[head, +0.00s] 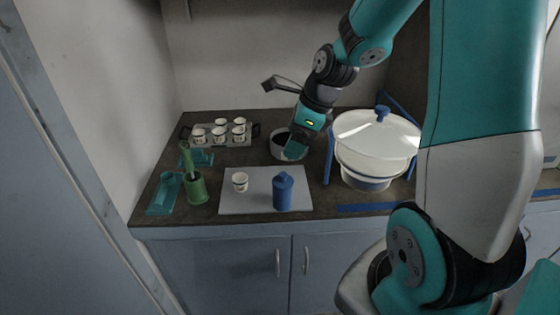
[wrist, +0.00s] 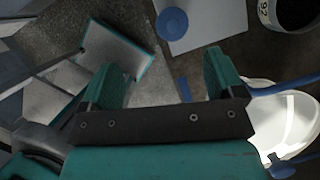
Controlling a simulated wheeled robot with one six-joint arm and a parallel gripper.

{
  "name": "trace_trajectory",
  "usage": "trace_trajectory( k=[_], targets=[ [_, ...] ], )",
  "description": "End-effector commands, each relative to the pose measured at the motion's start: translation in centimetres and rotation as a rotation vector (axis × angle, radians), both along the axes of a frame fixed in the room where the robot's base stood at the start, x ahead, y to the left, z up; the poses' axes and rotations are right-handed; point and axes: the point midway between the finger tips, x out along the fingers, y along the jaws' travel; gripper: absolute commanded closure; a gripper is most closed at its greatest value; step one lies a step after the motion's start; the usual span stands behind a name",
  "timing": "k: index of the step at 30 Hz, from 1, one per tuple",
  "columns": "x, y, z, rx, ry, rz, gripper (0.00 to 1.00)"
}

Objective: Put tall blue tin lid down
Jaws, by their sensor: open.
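The tall blue tin (head: 283,195) stands upright on a light grey mat (head: 236,206) near the counter's front. Its blue lid (head: 284,178), narrowing to a small knob, appears to sit on top of it. In the wrist view the tin and lid show from above as a blue disc (wrist: 172,23) with a smaller round in its middle. My gripper (head: 295,151) is above and behind the tin, in front of a round white pot. In the wrist view my gripper (wrist: 163,72) has its two teal fingers apart, with nothing held between them.
The white pot (head: 277,150) with a dark inside is close to my gripper. A big white lidded vessel (head: 372,140) in a blue stand is to the right. A small white cup (head: 240,182) shares the mat. A green holder (head: 196,190) and teal trays (head: 163,197) are left.

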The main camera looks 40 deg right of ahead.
Motion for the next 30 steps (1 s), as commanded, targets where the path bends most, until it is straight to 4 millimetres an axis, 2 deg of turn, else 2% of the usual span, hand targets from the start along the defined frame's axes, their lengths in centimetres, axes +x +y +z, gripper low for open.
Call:
trace_trajectory(
  k=[5, 9, 13, 15, 18, 21, 24, 30],
  targets=[
    [-2.2, 8.2, 3.2, -0.136, -0.135, 0.682, 0.12],
    [-6.1, 14.5, 5.4, -0.25, -0.295, 1.339, 0.12],
    [-10.6, 18.9, 7.0, -0.335, -0.474, 1.919, 0.12],
    [-12.9, 20.5, 7.6, -0.371, -0.57, 2.185, 0.12],
    [-15.6, 21.9, 8.1, -0.404, -0.693, 2.485, 0.12],
    [-17.3, 22.6, 8.4, -0.423, -0.779, 2.672, 0.12],
    [-18.1, 22.8, 8.5, -0.43, -0.82, 2.761, 0.12],
    [-18.2, 22.8, 8.5, -0.431, -0.829, 2.779, 0.12]
  ],
)
